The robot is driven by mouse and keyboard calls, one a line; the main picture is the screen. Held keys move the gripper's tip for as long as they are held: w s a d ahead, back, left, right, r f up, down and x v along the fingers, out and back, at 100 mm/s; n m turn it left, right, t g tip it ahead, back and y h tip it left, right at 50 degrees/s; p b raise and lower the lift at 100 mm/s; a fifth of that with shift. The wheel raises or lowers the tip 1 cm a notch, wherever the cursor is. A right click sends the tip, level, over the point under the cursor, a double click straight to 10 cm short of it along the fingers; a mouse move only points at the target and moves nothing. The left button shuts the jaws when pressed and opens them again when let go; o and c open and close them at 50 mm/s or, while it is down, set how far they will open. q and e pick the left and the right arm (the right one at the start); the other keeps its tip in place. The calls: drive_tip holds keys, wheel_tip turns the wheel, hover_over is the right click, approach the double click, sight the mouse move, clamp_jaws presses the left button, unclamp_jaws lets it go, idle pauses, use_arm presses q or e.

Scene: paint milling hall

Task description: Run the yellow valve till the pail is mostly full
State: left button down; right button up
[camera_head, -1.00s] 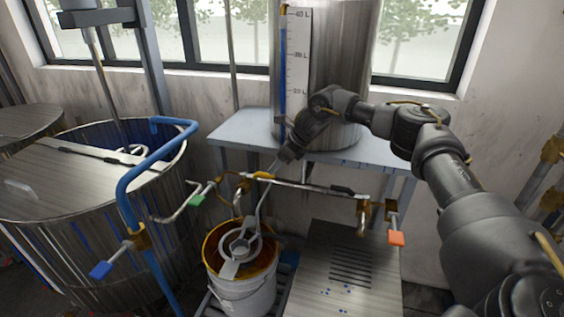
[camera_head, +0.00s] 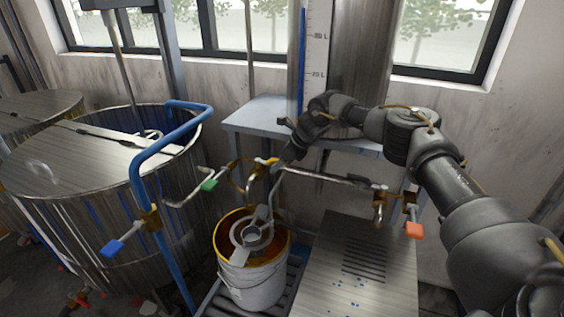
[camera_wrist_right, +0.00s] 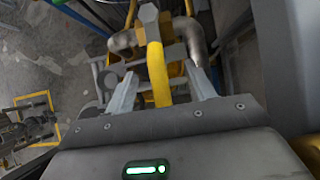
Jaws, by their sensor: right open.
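The yellow valve handle (camera_wrist_right: 157,74) stands between the two pale fingers of my right gripper (camera_wrist_right: 163,88) in the wrist view. The fingers are open on either side of it; contact is not clear. In the head view my right gripper (camera_head: 281,163) is at the valve's yellow-brass fitting (camera_head: 264,162) on the pipe, above the pail. The white pail (camera_head: 255,283) stands upright below, with amber colour around its inside. A grey ring with a bar (camera_head: 251,236) covers part of its mouth, so the level is hard to read. My left gripper is out of view.
A green-handled valve (camera_head: 209,184) is left of the pipe, an orange-red one (camera_head: 414,230) right, a blue one (camera_head: 113,247) by the large vat (camera_head: 60,240). A scaled steel tank (camera_head: 360,60) stands on the bench (camera_head: 255,115).

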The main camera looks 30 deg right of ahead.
idle(0.5)
clamp_jaws()
idle(0.3)
drive_tip(key=a+m+h+p, duration=0.1)
drive_tip(key=s+a+m+t+p, duration=0.1)
drive_tip(key=m, duration=0.1)
drive_tip(key=shift+s+a+m+h+p, duration=0.1)
drive_tip(key=shift+s+m+h+p, duration=0.2)
drive_tip(key=shift+h, duration=0.1)
